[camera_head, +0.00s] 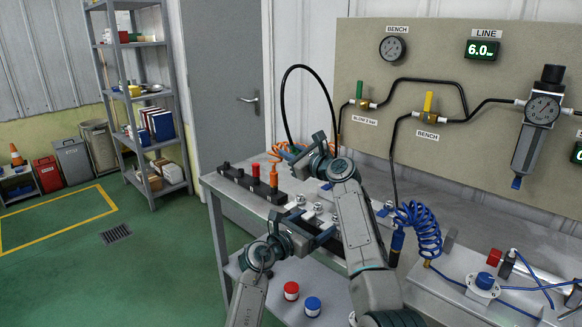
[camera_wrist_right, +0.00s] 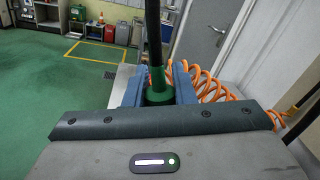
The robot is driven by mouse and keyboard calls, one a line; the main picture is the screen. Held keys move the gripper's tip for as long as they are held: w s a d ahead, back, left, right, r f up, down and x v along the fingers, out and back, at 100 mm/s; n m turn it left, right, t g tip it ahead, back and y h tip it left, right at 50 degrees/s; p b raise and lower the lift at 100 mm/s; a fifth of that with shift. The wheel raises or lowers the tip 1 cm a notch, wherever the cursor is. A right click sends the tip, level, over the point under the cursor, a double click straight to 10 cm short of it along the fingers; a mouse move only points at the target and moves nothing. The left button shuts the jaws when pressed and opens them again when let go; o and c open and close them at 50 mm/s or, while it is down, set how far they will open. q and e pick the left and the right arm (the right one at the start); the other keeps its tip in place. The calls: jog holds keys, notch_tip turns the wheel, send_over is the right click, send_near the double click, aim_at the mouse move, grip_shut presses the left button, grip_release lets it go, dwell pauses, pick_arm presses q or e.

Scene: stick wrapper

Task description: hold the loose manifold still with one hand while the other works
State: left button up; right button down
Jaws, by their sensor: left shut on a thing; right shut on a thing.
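The manifold, a pale block with several silver fittings (camera_head: 318,207), lies on the bench, partly hidden by my arms. My left gripper (camera_head: 314,228) is low at its near side and shut; the fingers seem to be on the manifold, though the contact is hidden. My right gripper (camera_head: 306,156) is above the far side of the bench. It is shut on the green fitting (camera_wrist_right: 158,91) at the end of a black hose (camera_wrist_right: 153,35), which stands upright between the fingers in the right wrist view. The fitting's lower end is hidden.
A black rail (camera_head: 236,178) with a red plug and an orange plug stands at the bench's left. An orange coiled hose (camera_wrist_right: 210,85) runs close beside my right gripper. A blue coiled hose (camera_head: 425,232) hangs at right. Red (camera_head: 291,290) and blue (camera_head: 312,305) caps are on the lower shelf.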

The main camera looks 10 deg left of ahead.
jog(key=shift+r, duration=0.35)
pick_arm(q)
jog(key=o, duration=1.5)
jog(key=r+p+v, duration=0.1)
jog(key=v, duration=0.4)
jog(key=r+p+v, duration=0.1)
jog(key=p+v, duration=0.1)
jog(key=v, duration=0.4)
jog(key=r+p+v, duration=0.2)
jog(key=v, duration=0.4)
pick_arm(e)
notch_tip(320, 180, up, 5)
jog(key=shift+f, duration=0.1)
